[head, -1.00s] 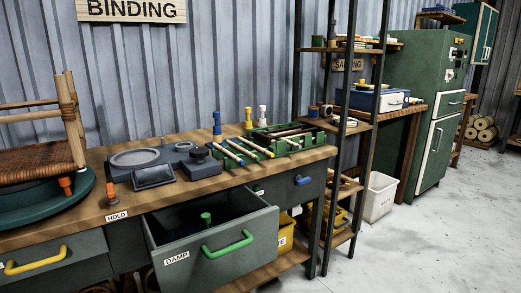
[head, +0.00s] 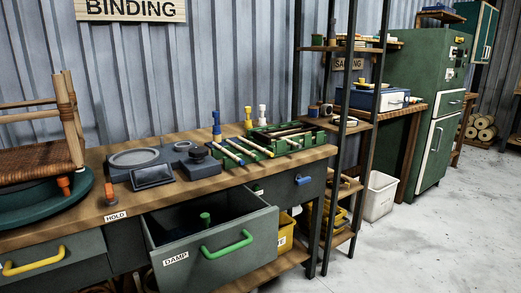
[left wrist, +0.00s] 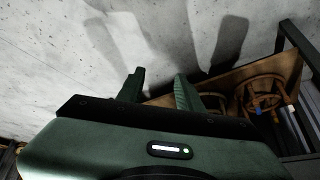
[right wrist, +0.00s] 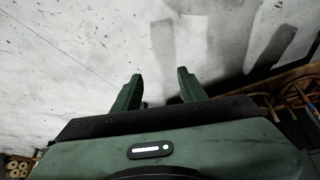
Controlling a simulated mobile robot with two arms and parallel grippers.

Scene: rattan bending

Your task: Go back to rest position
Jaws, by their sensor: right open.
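Neither arm shows in the head view. In the left wrist view my left gripper (left wrist: 160,88) has its two green fingers apart, with nothing between them, above the pale concrete floor. In the right wrist view my right gripper (right wrist: 158,90) is open and empty, also above the floor. The workbench (head: 240,178) stands in front of me in the head view. Its drawer labelled DAMP (head: 215,255) is pulled open, and a green-topped item (head: 205,218) shows inside.
A woven stool (head: 40,158) sits on a round green stand (head: 40,205) at the left. A green rack with rods (head: 245,150) is on the bench's right part. A shelf unit (head: 328,125) and white bin (head: 379,197) stand beyond. The floor at right (head: 440,240) is clear.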

